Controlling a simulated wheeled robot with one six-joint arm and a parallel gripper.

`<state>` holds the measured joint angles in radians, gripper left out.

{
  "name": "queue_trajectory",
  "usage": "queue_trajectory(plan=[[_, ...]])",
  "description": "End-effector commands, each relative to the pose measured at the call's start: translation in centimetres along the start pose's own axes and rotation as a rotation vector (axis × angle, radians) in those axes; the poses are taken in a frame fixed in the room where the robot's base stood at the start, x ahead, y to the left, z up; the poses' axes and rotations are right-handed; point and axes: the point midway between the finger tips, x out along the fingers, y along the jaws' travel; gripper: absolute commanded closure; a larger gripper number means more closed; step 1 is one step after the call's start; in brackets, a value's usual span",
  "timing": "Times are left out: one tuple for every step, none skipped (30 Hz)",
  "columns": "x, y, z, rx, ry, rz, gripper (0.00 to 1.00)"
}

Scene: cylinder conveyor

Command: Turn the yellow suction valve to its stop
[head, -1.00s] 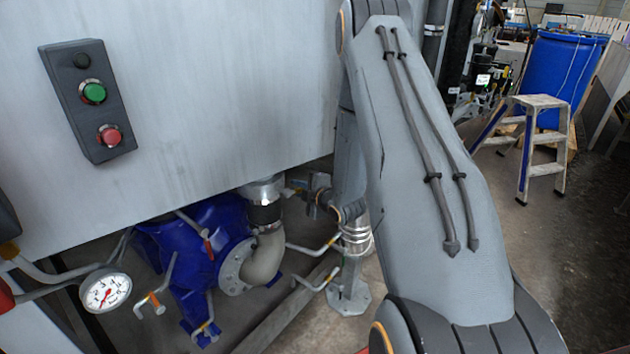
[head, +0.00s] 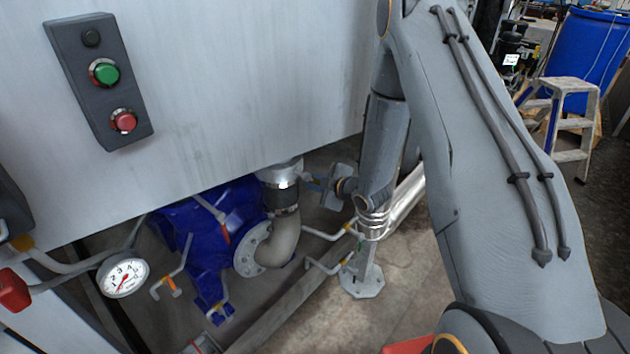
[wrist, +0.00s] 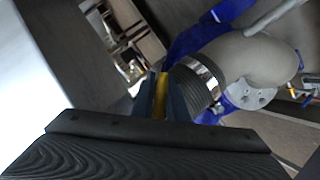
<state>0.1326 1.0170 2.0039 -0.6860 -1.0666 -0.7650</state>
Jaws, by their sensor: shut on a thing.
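The yellow suction valve (wrist: 161,93) shows as a narrow yellow strip in the wrist view, between the two dark fingers of my gripper (wrist: 161,99). The fingers are shut on it. Most of the valve is hidden by the fingers, so its angle is hard to tell. In the head view my gripper (head: 312,184) is beside the silver and black collar on top of the grey elbow pipe, under the panel's lower edge. The valve cannot be made out there.
The grey elbow pipe (head: 283,243) joins a blue pump (head: 205,245). A large grey panel (head: 230,80) overhangs my gripper. A button box (head: 98,80) and a pressure gauge (head: 123,277) are at left. A stepladder (head: 573,120) stands at the right.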

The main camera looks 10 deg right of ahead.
Motion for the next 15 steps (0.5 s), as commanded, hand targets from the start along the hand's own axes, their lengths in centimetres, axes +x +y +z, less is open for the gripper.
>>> queue_trajectory(plan=[[-0.02, -0.26, 0.36, 0.003, -0.008, -0.004, 1.00], [-0.02, -0.26, 0.36, 0.003, -0.008, -0.004, 1.00], [-0.02, -0.27, 0.37, 0.003, -0.008, -0.004, 1.00], [-0.02, -0.27, 0.37, 0.003, -0.008, -0.004, 1.00], [-0.03, -0.27, 0.38, 0.003, -0.008, -0.004, 1.00], [-0.03, -0.27, 0.38, 0.003, -0.008, -0.004, 0.85], [-0.03, -0.28, 0.39, 0.003, -0.008, -0.004, 0.80], [-0.03, -0.26, 0.37, 0.003, -0.008, -0.004, 0.75], [-0.03, -0.24, 0.34, 0.002, -0.007, -0.004, 0.68], [-0.03, -0.22, 0.31, 0.002, -0.006, -0.003, 0.68], [-0.03, -0.20, 0.28, 0.001, -0.006, -0.003, 0.68], [-0.03, -0.17, 0.25, 0.001, -0.005, -0.003, 0.68], [-0.03, -0.16, 0.23, 0.001, -0.005, -0.002, 0.68], [-0.03, -0.14, 0.22, 0.001, -0.004, -0.002, 0.68], [-0.04, -0.12, 0.21, 0.001, -0.004, -0.002, 0.68]])
